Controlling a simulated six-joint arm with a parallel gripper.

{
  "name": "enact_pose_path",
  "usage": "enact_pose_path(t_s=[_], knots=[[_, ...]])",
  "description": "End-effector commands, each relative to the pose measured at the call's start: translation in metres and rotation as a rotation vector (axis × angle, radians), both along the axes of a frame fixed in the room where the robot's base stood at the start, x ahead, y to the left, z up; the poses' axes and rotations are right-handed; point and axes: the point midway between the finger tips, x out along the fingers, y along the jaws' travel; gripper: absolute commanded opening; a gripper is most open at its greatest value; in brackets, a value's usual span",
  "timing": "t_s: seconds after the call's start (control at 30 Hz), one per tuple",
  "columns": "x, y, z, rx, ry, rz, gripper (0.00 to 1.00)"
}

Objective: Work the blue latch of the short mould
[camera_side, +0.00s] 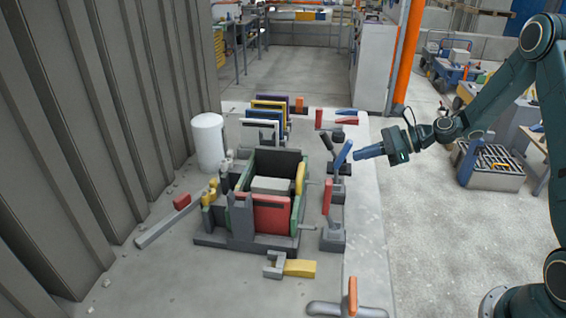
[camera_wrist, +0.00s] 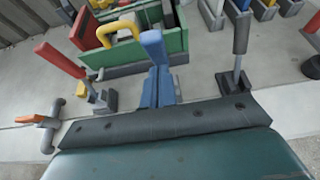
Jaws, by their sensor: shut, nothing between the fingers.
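The blue latch (camera_side: 342,155) is an upright, slightly tilted blue lever on a dark base, at the right side of the mould. In the wrist view the blue lever (camera_wrist: 153,46) stands at the fingertips. My gripper (camera_side: 358,154) comes in from the right with its blue-grey fingers shut and empty, level with the lever's upper part. The fingertips (camera_wrist: 160,72) look very close to the lever; I cannot tell whether they touch. The mould (camera_side: 247,237) is a box with green sides and a red front panel. The fingers hide the lever's base in the wrist view.
A red lever (camera_side: 327,197) stands in front of the blue one, and a dark grey lever (camera_side: 327,142) just behind it. An orange lever (camera_side: 352,294) is at the front. Loose panels (camera_side: 269,111) and a white cylinder (camera_side: 208,142) stand farther back.

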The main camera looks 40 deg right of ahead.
Motion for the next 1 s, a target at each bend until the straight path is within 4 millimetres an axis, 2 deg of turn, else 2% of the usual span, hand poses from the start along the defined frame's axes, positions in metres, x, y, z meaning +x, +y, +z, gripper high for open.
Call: enact_pose_path(t_s=[0.63,1.0], knots=[[0.007,0.007,0.005,-0.011,0.008,0.002,0.00],[0.023,0.023,0.013,-0.141,0.134,0.007,0.00]])
